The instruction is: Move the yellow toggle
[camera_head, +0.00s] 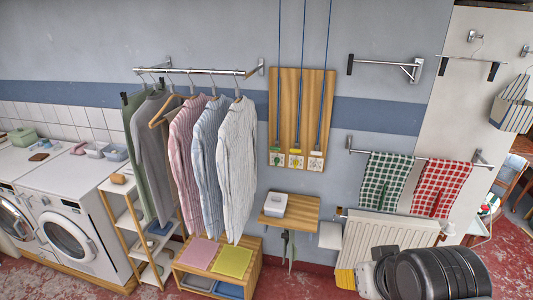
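The yellow toggle (296,151) is small in the picture, near the lower end of the wooden board (287,100) on the wall. It sits at the foot of the middle of three blue cords, above a small light plate with a yellow mark. A green toggle (277,149) is just left of it and a whitish one (318,150) just right. Their exact settings are too small to tell. Part of my dark arm shows at the lower right, well apart from the board.
A small wooden shelf (304,212) with a white box (272,205) juts out below the board. Shirts (237,165) hang from a rail at its left. Checked cloths (384,180) hang above a radiator (385,240) at the right. Red floor (310,278) shows in front.

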